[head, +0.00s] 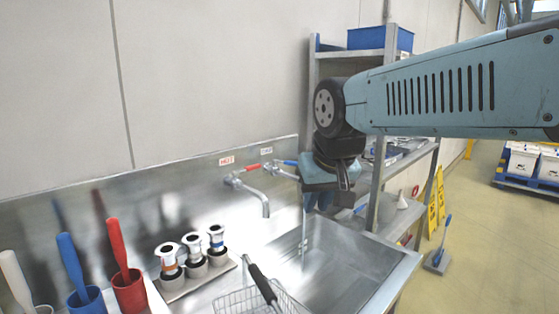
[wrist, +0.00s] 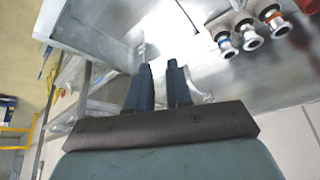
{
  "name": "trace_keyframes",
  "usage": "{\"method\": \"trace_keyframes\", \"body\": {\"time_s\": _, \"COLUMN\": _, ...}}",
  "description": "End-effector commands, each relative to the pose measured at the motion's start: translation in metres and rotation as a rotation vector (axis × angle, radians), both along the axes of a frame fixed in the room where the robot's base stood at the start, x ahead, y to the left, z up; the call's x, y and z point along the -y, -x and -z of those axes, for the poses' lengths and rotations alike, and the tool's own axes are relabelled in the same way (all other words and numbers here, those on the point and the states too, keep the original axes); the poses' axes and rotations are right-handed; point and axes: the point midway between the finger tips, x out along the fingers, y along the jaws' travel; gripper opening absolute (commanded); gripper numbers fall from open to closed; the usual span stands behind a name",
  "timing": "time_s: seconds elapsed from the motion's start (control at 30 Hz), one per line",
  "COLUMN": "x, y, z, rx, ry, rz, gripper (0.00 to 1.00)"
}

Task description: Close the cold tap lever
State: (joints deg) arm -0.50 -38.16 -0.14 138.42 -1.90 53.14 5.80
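The cold tap's blue lever (head: 290,163) shows on the splashback under a small label, partly hidden by my wrist. A thin stream of water (head: 303,238) appears to fall from the cold tap into the sink. The hot tap (head: 250,180), with a red lever (head: 250,167) and a HOT label, is just left of it. My gripper (head: 320,203) hangs above the sink, just right of the cold tap. In the wrist view my gripper (wrist: 160,68) has two dark blue fingers apart with nothing between them. Part of a metal tap (wrist: 200,96) shows behind the right finger.
The steel sink (head: 345,262) is below, with a wire basket (head: 262,300) at its front left. Several capped fittings (head: 193,250) and coloured cups (head: 128,290) stand left. A metal shelf rack (head: 378,185) is close to the right of my gripper.

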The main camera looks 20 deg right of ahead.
Motion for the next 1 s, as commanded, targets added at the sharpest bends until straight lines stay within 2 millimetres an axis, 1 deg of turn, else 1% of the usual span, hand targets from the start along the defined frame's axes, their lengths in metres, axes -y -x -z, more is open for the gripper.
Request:
{"method": "trace_keyframes", "body": {"time_s": 0.03, "x": 0.001, "y": -0.015, "z": -0.008, "rx": -0.011, "ry": -0.005, "rz": 0.028, "gripper": 0.14}}
{"method": "trace_keyframes", "body": {"time_s": 0.17, "x": 0.006, "y": -0.05, "z": -0.027, "rx": -0.037, "ry": -0.016, "rz": 0.118, "gripper": 0.02}}
{"method": "trace_keyframes", "body": {"time_s": 0.2, "x": 0.007, "y": -0.062, "z": -0.032, "rx": -0.044, "ry": -0.02, "rz": 0.146, "gripper": 0.0}}
{"method": "trace_keyframes", "body": {"time_s": 0.37, "x": 0.011, "y": -0.109, "z": -0.049, "rx": -0.067, "ry": -0.029, "rz": 0.26, "gripper": 0.0}}
{"method": "trace_keyframes", "body": {"time_s": 0.5, "x": 0.015, "y": -0.151, "z": -0.06, "rx": -0.082, "ry": -0.033, "rz": 0.361, "gripper": 0.0}}
{"method": "trace_keyframes", "body": {"time_s": 0.67, "x": 0.018, "y": -0.201, "z": -0.067, "rx": -0.092, "ry": -0.033, "rz": 0.48, "gripper": 0.0}}
{"method": "trace_keyframes", "body": {"time_s": 0.8, "x": 0.02, "y": -0.243, "z": -0.068, "rx": -0.094, "ry": -0.03, "rz": 0.581, "gripper": 0.0}}
{"method": "trace_keyframes", "body": {"time_s": 0.9, "x": 0.021, "y": -0.269, "z": -0.067, "rx": -0.092, "ry": -0.028, "rz": 0.643, "gripper": 0.0}}
{"method": "trace_keyframes", "body": {"time_s": 1.0, "x": 0.021, "y": -0.287, "z": -0.065, "rx": -0.089, "ry": -0.026, "rz": 0.69, "gripper": 0.0}}
